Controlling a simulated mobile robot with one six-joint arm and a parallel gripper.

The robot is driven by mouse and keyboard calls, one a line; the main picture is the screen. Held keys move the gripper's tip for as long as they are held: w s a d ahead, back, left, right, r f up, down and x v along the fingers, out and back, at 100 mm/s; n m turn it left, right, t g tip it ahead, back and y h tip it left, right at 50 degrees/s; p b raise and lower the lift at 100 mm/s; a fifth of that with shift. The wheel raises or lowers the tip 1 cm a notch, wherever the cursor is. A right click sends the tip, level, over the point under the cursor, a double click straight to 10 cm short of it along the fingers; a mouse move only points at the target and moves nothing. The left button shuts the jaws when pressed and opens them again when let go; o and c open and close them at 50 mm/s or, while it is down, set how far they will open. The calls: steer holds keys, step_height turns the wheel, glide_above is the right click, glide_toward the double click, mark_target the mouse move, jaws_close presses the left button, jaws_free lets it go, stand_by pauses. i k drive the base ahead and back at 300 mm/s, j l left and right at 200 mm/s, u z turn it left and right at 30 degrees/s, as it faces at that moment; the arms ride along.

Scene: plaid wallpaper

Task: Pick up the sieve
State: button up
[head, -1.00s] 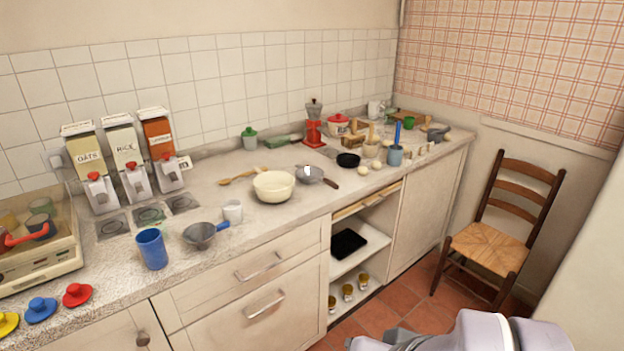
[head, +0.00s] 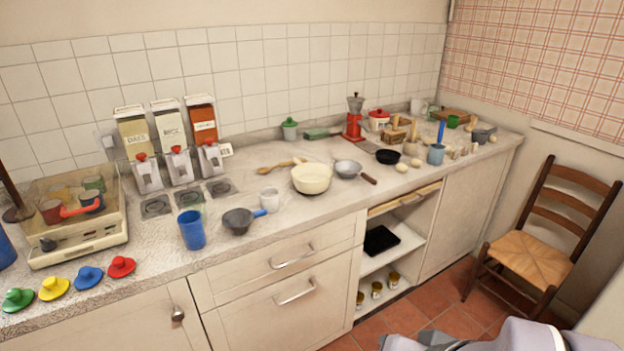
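Two sieve-like utensils lie on the counter. One is a dark grey rounded bowl with a blue handle (head: 238,221), right of a blue cup, its handle pointing right. The other is a lighter grey shallow bowl with a dark brown handle (head: 348,169), just right of a cream mixing bowl. At this size I cannot tell for certain which has mesh. Part of my arm shows at the bottom right, in front of the cabinets and well apart from both utensils. The fingers of my gripper are not visible.
The cream bowl (head: 311,178) and black pan (head: 388,156) flank the brown-handled one. Three dispensers stand behind. A chair (head: 540,245) is at the right. The counter's front strip is partly clear.

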mark_target(345, 169)
steer(key=i+z, duration=0.1)
steer(key=i, duration=0.85)
steer(key=i+j, duration=0.1)
steer(key=i, duration=0.85)
steer(key=l+z, duration=0.05)
